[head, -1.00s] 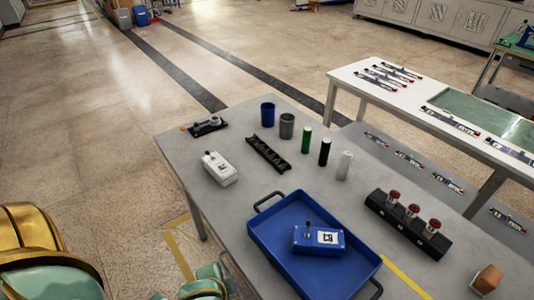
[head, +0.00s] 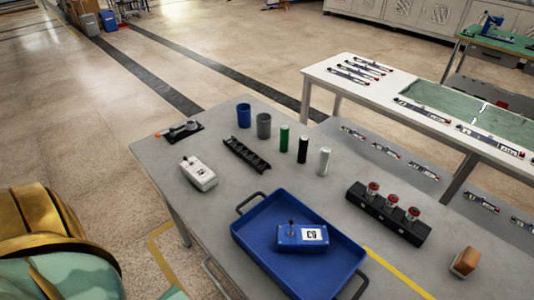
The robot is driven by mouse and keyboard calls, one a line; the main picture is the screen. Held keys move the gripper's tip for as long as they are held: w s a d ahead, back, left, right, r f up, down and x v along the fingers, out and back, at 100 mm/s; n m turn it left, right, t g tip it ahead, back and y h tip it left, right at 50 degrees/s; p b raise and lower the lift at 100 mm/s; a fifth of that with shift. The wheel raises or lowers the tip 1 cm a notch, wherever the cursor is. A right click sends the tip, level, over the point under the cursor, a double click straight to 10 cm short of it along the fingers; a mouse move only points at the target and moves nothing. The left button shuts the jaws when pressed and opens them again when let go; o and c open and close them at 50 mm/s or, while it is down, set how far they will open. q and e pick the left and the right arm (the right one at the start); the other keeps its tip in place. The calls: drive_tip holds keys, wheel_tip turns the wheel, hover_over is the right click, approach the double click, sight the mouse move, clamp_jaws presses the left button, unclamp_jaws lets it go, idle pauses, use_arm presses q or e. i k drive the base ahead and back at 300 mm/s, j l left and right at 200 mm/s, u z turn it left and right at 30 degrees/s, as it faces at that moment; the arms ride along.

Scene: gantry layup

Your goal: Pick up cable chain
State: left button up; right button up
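The cable chain (head: 246,155) is a black segmented strip lying flat on the grey table (head: 225,200). It lies between the white box-shaped device (head: 199,174) and the cups, and nothing touches it. My gold and teal body parts show at the lower left corner. Neither gripper's fingers can be made out in the head view.
A blue tray (head: 247,236) holding a blue box (head: 301,237) is in front. Behind the chain stand a blue cup (head: 244,115), a grey cup (head: 264,126) and green, black and white cylinders. A black block with red knobs (head: 388,213) is at right.

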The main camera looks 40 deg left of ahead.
sight(241, 154)
drive_tip(key=j+z, duration=0.35)
drive_tip(key=j, duration=0.35)
drive_tip(key=k+j+z, duration=0.1)
drive_tip(key=j+z, duration=0.25)
drive_tip(key=j, duration=0.3)
